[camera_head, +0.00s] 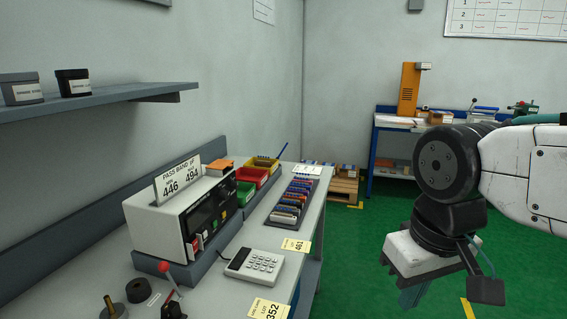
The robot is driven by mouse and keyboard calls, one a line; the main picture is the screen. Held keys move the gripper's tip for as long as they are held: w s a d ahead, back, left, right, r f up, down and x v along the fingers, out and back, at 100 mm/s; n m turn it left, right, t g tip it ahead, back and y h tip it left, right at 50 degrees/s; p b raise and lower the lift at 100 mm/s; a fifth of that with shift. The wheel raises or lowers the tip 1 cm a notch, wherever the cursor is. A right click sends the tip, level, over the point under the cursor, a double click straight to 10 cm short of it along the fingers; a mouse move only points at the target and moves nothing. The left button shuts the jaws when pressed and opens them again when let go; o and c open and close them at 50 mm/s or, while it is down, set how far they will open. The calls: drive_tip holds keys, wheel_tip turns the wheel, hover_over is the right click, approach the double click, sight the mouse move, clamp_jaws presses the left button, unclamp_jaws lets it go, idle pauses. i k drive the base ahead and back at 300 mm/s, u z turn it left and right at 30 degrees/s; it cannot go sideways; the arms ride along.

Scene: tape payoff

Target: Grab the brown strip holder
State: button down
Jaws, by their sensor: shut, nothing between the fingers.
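No thing in view clearly shows as a brown strip holder. A dark rack (270,222) on the bench holds a row of small coloured pieces (294,200), too small to tell whether one is brown. A brown-gold post (108,304) on a dark round base stands at the bench's near left, partly cut off by the frame edge. My gripper (411,299) hangs at the lower right, pointing down over the green floor, to the right of the bench and apart from everything. Its fingers are shut and empty.
The bench carries a white display box (160,232), a calculator (254,266), a red-knobbed lever (168,272), a black ring (139,290) and green, red and yellow bins (251,175). A shelf (100,104) overhangs at left. Green floor (352,235) is open between bench and arm.

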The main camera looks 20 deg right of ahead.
sight(266, 164)
drive_tip(key=z, duration=0.55)
drive_tip(key=i, duration=0.45)
drive_tip(key=z, duration=1.05)
drive_tip(key=i, duration=1.25)
drive_tip(key=u, duration=0.95)
drive_tip(key=i, duration=0.55)
drive_tip(key=u, duration=0.6)
